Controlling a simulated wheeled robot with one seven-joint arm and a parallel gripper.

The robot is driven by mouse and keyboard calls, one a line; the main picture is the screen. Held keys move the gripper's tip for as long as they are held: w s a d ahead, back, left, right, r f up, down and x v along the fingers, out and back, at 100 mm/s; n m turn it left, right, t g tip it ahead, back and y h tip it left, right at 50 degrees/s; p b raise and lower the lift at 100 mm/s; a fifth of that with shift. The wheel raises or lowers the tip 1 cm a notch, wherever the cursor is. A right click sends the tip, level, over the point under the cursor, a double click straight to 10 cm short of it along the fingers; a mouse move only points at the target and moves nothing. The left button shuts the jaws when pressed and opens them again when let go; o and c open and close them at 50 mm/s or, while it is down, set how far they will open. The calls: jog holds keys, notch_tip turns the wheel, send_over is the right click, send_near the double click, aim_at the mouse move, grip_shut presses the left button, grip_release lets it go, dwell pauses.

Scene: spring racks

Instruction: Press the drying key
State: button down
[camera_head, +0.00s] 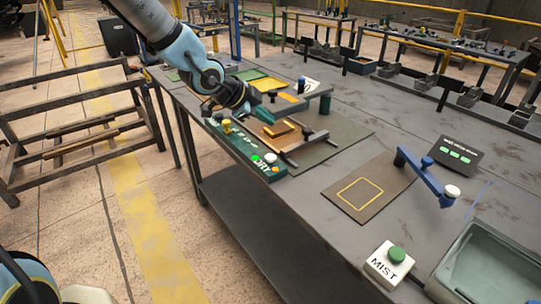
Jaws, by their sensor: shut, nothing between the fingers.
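A dark green strip (243,148) lies along the near edge of the table, with white lettering that seems to read DRY at its right end. A white round key (270,158) and a small bright green spot (255,157) sit by that lettering. A yellow knob (227,126) stands at the strip's left end.
A wooden block (282,128) sits on a rack beside the strip. A white MIST box (388,264) with a green button, a blue lever arm (425,178) and a grey-green tray (490,262) stand to the right. A brown mat (385,172) lies bare between.

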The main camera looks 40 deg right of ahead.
jog(key=shift+f, duration=0.15)
jog(key=b, duration=0.8)
send_near(272, 155)
jog(key=d+f, duration=0.1)
jog(key=d, duration=0.2)
jog(key=d+f, duration=0.1)
jog(key=d, duration=0.1)
jog(key=shift+w+f, duration=0.1)
jog(key=shift+f, duration=0.25)
dwell(1.0)
jog(key=shift+f+b, duration=0.4)
jog(key=shift+b, duration=0.05)
jog(key=shift+f+b, duration=0.5)
jog(key=shift+f, duration=0.15)
dwell(0.6)
jog(key=shift+r, duration=0.1)
jog(key=shift+r+p, duration=1)
jog(key=shift+p, duration=0.05)
